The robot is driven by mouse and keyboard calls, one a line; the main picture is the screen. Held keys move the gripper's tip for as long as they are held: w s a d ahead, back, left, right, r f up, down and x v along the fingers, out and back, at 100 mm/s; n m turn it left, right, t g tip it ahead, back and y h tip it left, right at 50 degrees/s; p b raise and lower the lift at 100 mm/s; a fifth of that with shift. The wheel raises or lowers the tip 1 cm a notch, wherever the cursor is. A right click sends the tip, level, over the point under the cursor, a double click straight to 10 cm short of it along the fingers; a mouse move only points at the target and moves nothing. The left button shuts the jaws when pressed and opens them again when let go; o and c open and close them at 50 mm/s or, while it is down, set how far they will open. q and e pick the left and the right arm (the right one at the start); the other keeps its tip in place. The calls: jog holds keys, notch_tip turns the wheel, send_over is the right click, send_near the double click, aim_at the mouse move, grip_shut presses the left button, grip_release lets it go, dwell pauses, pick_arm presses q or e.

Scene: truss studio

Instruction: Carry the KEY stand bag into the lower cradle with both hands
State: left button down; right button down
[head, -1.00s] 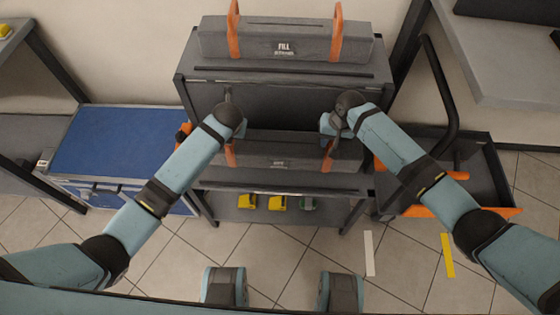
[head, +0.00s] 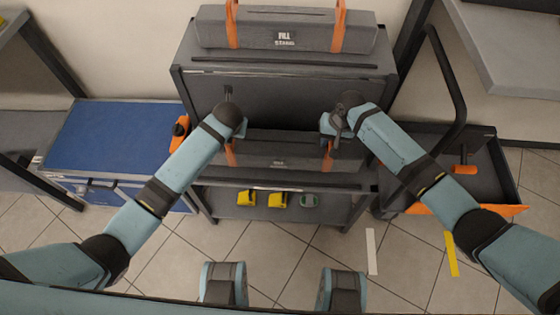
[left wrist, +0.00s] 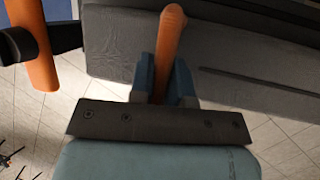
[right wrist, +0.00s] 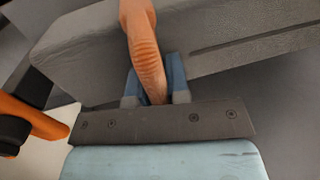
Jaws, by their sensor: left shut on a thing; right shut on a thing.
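A long grey bag (head: 285,151) with orange straps hangs level between my grippers, at the middle of the dark rack (head: 350,85). Its small white label is too small to read. My left gripper (left wrist: 163,85) is shut on the left orange strap (left wrist: 171,35); in the head view my wrist partly hides it. My right gripper (right wrist: 155,88) is shut on the right orange strap (right wrist: 141,40). The bag body also shows in the right wrist view (right wrist: 85,50). The lower cradle is hidden behind the bag, and I cannot tell whether the bag touches it.
A second grey bag (head: 220,30), labelled FILL STAND, lies on top of the rack. Yellow and green items (head: 278,200) sit on the bottom shelf. A blue-topped cabinet (head: 105,140) stands left; a dark cart (head: 490,170) with orange edging stands right.

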pick_arm(q)
jog(key=shift+f+b, duration=0.45)
jog(key=shift+f, duration=0.15)
pick_arm(e)
jog(key=shift+f, duration=0.6)
pick_arm(q)
jog(key=c, duration=1.5)
grip_release()
jog(key=shift+f, duration=0.2)
pick_arm(e)
jog(key=c, duration=1.5)
grip_release()
jog(key=shift+f, duration=0.2)
pick_arm(q)
jog(key=o, duration=0.4)
jog(key=shift+r, duration=0.15)
pick_arm(e)
jog(key=o, duration=0.4)
jog(key=shift+r, duration=0.15)
jog(key=shift+r, duration=0.25)
pick_arm(q)
jog(key=v, duration=1.2)
pick_arm(e)
notch_tip(320, 180, up, 11)
jog(key=d, duration=0.2)
jog(key=shift+d+r, duration=0.15)
